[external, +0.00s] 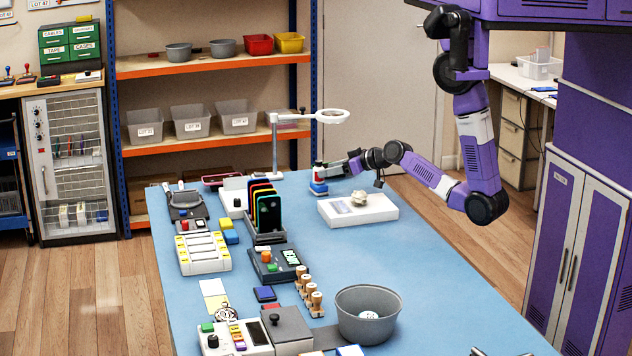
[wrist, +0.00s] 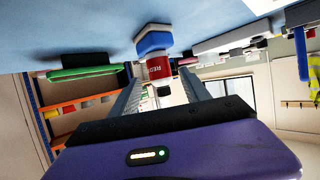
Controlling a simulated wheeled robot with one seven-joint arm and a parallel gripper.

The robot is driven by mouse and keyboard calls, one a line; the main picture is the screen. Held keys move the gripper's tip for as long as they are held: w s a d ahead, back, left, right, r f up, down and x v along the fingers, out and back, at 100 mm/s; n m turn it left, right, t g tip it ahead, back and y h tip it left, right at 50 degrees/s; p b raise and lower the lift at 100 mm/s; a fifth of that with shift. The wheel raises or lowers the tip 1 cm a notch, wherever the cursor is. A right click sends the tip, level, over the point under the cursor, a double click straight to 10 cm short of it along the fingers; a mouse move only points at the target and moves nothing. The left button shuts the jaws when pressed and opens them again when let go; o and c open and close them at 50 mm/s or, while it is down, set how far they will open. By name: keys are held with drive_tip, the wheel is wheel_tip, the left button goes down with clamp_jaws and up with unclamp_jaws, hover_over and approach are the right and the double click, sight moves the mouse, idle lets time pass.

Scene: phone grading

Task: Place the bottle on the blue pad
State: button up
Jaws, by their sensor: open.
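A small red bottle with a dark cap (external: 318,174) stands upright on a blue pad with a white part under it (external: 319,187), at the table's far edge. In the wrist view, which is upside down, the red bottle (wrist: 158,66) has a label reading RED and its end meets the blue pad (wrist: 155,41). My gripper (external: 334,170) reaches in from the right at the bottle's height. In the wrist view its two fingers (wrist: 160,77) are apart, one on either side of the bottle, with gaps visible.
A white block with a crumpled object (external: 345,215) lies just right of the pad. A magnifier lamp (external: 275,150) stands behind left. A rack of phones (external: 268,230), wooden stamps (external: 312,296) and a grey bowl (external: 350,318) are nearer.

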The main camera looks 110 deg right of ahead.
drive_tip(key=v, duration=0.7)
idle(0.5)
drive_tip(key=w+a+r+t+h, duration=0.25)
drive_tip(key=a+r, duration=0.25)
drive_tip(key=a, duration=0.4)
drive_tip(key=s+a+f+n+t+y, duration=0.1)
drive_tip(key=a+n+y, duration=0.3)
drive_tip(key=a, duration=0.8)
drive_tip(key=s+a+f+n+t+y, duration=0.1)
drive_tip(key=s+a+n+y, duration=0.3)
drive_tip(key=a+y, duration=0.4)
drive_tip(key=a+n, duration=0.1)
drive_tip(key=a, duration=0.4)
drive_tip(key=shift+t, duration=0.35)
drive_tip(key=shift+a, duration=0.1)
